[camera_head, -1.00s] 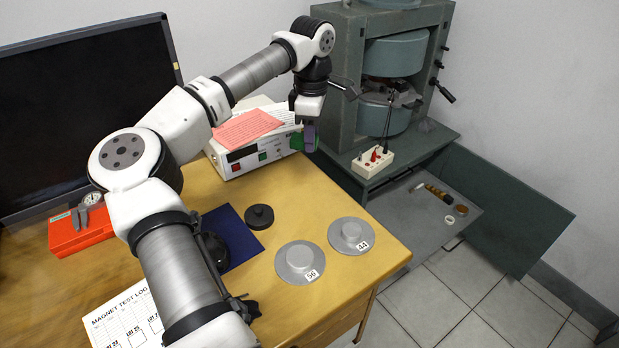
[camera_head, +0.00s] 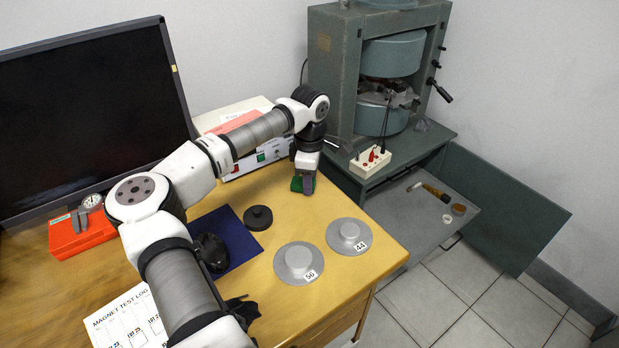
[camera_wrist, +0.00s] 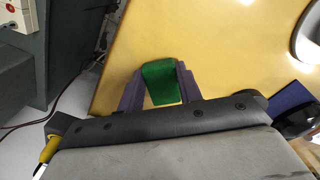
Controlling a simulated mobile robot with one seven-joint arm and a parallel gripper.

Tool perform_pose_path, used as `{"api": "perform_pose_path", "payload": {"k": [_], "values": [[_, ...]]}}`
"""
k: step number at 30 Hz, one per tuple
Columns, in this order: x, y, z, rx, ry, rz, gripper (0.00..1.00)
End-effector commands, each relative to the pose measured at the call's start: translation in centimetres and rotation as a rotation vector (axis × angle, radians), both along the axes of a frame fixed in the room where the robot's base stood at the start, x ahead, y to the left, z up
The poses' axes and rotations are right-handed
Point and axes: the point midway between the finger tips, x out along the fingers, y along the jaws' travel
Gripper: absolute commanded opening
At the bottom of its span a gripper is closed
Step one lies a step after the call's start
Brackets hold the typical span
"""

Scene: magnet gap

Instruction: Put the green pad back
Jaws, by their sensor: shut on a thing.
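The green pad (camera_wrist: 161,82) is between the two fingers of my gripper (camera_wrist: 160,90) in the wrist view, and the gripper is shut on it. In the head view the green pad (camera_head: 296,184) shows beside the fingers of my gripper (camera_head: 306,184), over the back right part of the wooden desk (camera_head: 330,200). I cannot tell whether the pad touches the desk top. The fingers point down.
A power supply with papers (camera_head: 262,153) stands behind the gripper. Two grey discs (camera_head: 299,262) (camera_head: 349,236) and a black round piece (camera_head: 258,217) lie in front. The magnet frame (camera_head: 335,75) and switch box (camera_head: 370,160) stand right, past the desk edge.

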Motion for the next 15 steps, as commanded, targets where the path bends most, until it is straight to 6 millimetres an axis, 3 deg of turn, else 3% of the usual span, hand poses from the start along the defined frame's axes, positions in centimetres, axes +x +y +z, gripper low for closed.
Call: {"api": "perform_pose_path", "payload": {"k": [5, 6, 9, 11, 15], "values": [[-0.01, 0.01, -0.38, 0.0, 0.001, 0.0, 0.17], [-0.01, 0.01, -0.31, 0.0, 0.001, 0.0, 0.38], [-0.01, 0.01, -0.26, 0.0, 0.001, 0.0, 0.51], [-0.01, 0.01, -0.25, 0.0, 0.001, 0.0, 0.57], [-0.01, 0.01, -0.24, 0.0, 0.001, 0.0, 0.57]]}}
